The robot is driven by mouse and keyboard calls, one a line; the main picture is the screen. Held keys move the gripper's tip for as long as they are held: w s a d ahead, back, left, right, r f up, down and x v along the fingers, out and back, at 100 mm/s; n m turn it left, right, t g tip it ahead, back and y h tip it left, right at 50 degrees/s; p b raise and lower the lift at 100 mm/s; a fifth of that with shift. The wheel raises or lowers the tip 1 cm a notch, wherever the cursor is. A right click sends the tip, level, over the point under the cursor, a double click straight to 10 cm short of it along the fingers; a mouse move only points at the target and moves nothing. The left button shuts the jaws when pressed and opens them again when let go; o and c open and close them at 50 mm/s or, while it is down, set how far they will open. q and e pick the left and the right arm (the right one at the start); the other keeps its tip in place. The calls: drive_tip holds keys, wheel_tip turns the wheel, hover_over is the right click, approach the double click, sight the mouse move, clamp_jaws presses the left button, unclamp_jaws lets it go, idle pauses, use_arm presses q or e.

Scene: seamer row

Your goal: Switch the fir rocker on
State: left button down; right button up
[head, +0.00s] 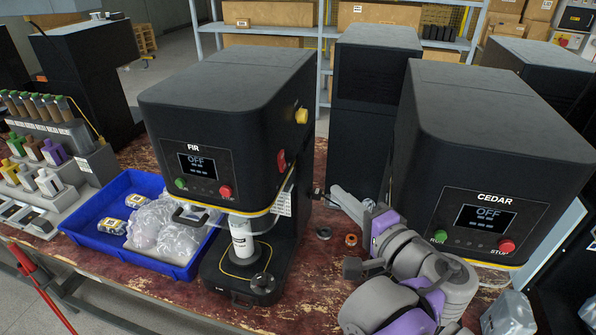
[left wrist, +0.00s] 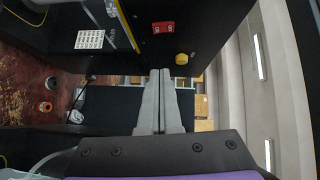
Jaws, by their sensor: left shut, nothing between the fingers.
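The FIR machine (head: 225,120) is a black seamer; its front display (head: 197,163) reads OFF. A red rocker (head: 281,160) sits on its right side, below a yellow knob (head: 301,116). In the left wrist view the red rocker (left wrist: 163,27) has white marks, too small to tell its position, and the yellow knob (left wrist: 182,57) is beside it. My left gripper (head: 336,192) is shut and empty, in the gap right of the FIR machine. Its fingertips (left wrist: 160,72) show apart from the rocker. My right gripper is not in view.
A tall black cabinet (head: 375,110) is behind the gap. A blue tray (head: 90,215) with bagged items is at left. Small rings (head: 351,240) lie on the red worktop.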

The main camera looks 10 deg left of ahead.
use_arm(q)
drive_tip(key=shift+w+a, duration=0.1)
drive_tip(key=p, duration=0.2)
approach(285, 164)
drive_tip(key=shift+r+x, duration=0.25)
drive_tip(key=shift+x, duration=2.8)
drive_tip(key=shift+w+f, duration=0.2)
drive_tip(key=shift+f, duration=0.05)
drive_tip(key=shift+b, duration=0.3)
drive_tip(key=shift+a+f+m, duration=0.2)
drive_tip(key=shift+f+m, duration=0.05)
drive_tip(key=shift+m, duration=0.05)
drive_tip(key=shift+d+r, duration=0.1)
drive_tip(key=shift+r, duration=0.05)
drive_tip(key=shift+d, duration=0.1)
